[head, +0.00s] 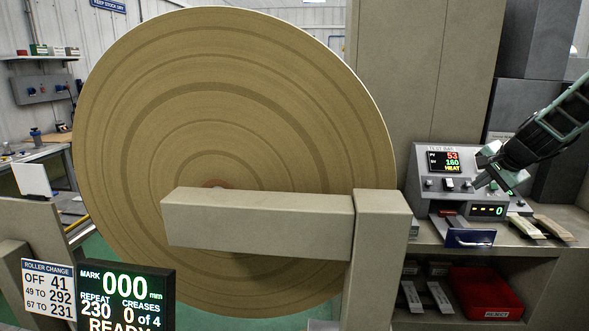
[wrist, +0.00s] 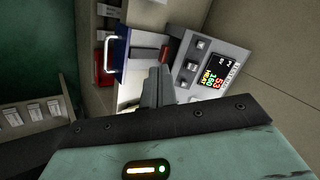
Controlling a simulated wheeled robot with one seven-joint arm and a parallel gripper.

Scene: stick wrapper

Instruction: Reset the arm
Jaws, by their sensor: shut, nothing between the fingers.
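My arm comes in from the right edge of the head view. My gripper (head: 480,182) hangs in front of the control box (head: 425,155), close to its row of switches; I cannot tell whether it touches. In the wrist view my gripper's fingers (wrist: 160,75) are together, with nothing seen between them. They point toward the gap between the control box (wrist: 222,52) and a blue-fronted drawer or tray with a pale handle (wrist: 122,55). A red-handled thing (wrist: 165,53) lies just beyond the fingertips. The box's screen (head: 445,162) reads 53, 160 and HEAT.
A huge brown roll (head: 230,90) with a beige beam (head: 260,222) fills the middle. A counter (head: 560,220) holds pale-topped tools (head: 553,228). A red bin (head: 485,292) sits on the shelf below. A display (head: 125,300) reads 000 mm, 230, 0 of 4, READY.

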